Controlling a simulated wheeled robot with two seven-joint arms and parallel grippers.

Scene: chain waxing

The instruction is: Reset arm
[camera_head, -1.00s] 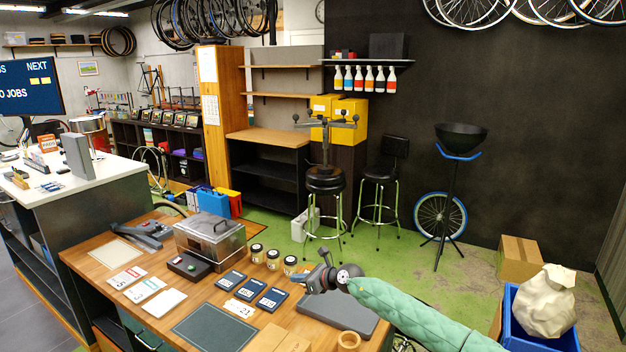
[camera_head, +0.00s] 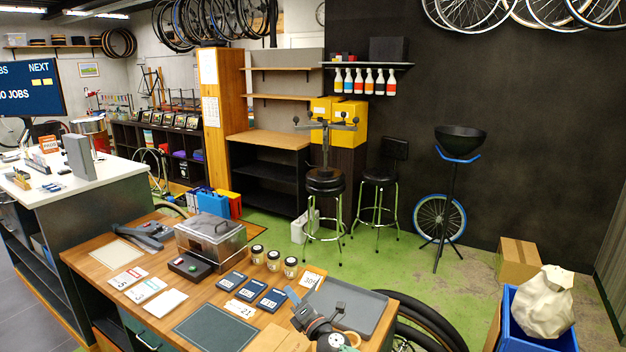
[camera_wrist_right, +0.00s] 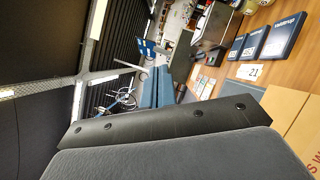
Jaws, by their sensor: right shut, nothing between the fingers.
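My right gripper (camera_head: 295,299) is low over the front of the wooden workbench (camera_head: 105,262), left of a dark grey tray (camera_head: 362,312). Its jaws are shut with nothing between them. Whether it touches the bench is hard to tell. In the right wrist view, blue-grey fingers show near the middle, and a large grey surface fills the bottom. My left gripper is not in view.
On the bench stand a metal lidded box (camera_head: 212,240), a dark control box (camera_head: 188,266), several jars (camera_head: 273,261), dark blue packs (camera_head: 250,290), cards and a dark mat (camera_head: 214,327). A blue bin (camera_head: 540,318) stands at right.

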